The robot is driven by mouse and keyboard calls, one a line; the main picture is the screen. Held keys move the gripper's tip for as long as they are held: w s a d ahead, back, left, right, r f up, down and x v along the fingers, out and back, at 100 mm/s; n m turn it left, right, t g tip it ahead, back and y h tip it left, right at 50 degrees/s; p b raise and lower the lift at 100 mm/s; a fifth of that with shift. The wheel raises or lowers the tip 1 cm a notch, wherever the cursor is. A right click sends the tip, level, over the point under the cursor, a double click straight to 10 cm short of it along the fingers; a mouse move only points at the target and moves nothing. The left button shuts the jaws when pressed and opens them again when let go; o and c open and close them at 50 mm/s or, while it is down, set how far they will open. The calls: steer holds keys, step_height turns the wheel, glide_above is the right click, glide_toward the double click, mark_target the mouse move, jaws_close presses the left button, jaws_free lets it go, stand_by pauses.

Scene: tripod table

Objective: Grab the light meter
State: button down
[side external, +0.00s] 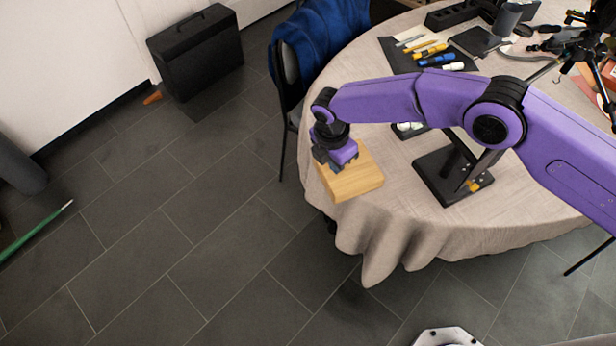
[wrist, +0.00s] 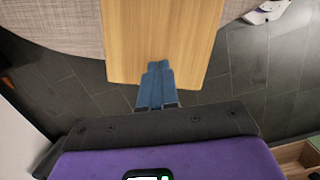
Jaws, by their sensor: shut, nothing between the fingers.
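I cannot pick out the light meter with certainty in either view. A small whitish object (side external: 408,127) lies on a dark surface on the table, partly hidden by my arm; I cannot tell what it is. My gripper (side external: 333,166) is over the outer edge of a pale wooden board (side external: 358,183) at the table's rim. In the wrist view my gripper (wrist: 158,68) is shut and empty, its fingertips overlapping the near edge of the board (wrist: 160,30). I cannot tell whether they touch it.
The cloth-covered table (side external: 390,220) holds a black stand (side external: 437,178) right of the board. Pens (side external: 430,50), a grey mug (side external: 507,18) and a tripod (side external: 585,45) are farther back. A chair with a blue jacket (side external: 315,38) stands by the table. Tiled floor lies left.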

steer(key=s+a, duration=0.5)
steer(key=a, duration=0.2)
steer(key=shift+a, duration=0.15)
jaws_free()
steer(key=shift+s+a, duration=0.15)
